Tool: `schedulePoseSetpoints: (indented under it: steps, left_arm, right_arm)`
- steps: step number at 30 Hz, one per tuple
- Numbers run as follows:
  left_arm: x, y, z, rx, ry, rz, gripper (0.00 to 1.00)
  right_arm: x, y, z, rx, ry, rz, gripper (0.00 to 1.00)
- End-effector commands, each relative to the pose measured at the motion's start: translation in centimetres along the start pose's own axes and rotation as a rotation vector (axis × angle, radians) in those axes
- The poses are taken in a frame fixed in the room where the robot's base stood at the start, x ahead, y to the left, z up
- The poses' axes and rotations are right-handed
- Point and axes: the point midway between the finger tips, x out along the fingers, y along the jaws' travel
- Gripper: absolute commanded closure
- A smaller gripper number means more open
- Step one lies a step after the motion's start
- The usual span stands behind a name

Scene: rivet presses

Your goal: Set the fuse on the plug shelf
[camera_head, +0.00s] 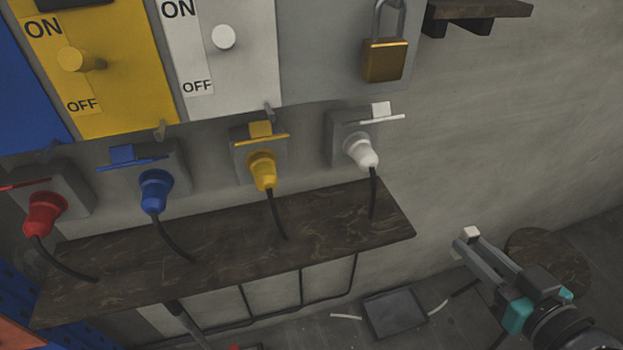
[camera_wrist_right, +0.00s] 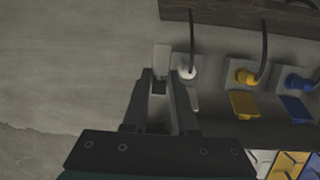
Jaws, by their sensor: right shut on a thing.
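The fuse, a small pale block (camera_head: 471,232), sits at the fingertips of my right gripper (camera_head: 468,243). That gripper is shut on it and holds it in the air, right of the plug shelf. The fuse also shows in the right wrist view (camera_wrist_right: 161,56), sticking out past the fingers (camera_wrist_right: 160,84). The plug shelf (camera_head: 230,246) is a dark marbled board under the wall sockets. It shows at the top of the right wrist view (camera_wrist_right: 225,13). My left gripper is not in view.
Red (camera_head: 44,214), blue (camera_head: 155,191), yellow (camera_head: 262,170) and white (camera_head: 361,152) plugs sit in the sockets, cords hanging to the shelf. A padlock (camera_head: 385,60) hangs above. A round dark stool-like top (camera_head: 548,258) is behind my right gripper. The shelf's right end looks clear.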

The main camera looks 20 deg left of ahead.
Motion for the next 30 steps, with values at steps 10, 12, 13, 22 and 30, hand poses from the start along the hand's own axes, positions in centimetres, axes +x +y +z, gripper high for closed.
schedulePoseSetpoints:
  steps: [10, 12, 13, 22, 30]
  left_arm:
    - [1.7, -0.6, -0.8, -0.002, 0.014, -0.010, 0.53]
    - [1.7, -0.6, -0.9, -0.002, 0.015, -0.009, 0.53]
    - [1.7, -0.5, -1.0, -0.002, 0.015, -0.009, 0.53]
    - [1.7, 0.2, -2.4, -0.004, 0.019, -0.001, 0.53]
    - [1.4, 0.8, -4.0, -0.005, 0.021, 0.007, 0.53]
  right_arm:
    - [-0.8, -1.3, 3.5, -0.022, 0.004, -0.067, 1.00]
    - [-0.6, -1.3, 3.3, -0.021, 0.005, -0.066, 1.00]
    - [-0.4, -1.3, 3.2, -0.022, 0.006, -0.066, 1.00]
    - [2.8, -1.5, 2.2, -0.020, 0.009, -0.064, 1.00]
    - [6.5, -1.8, 1.1, -0.020, 0.009, -0.065, 1.00]
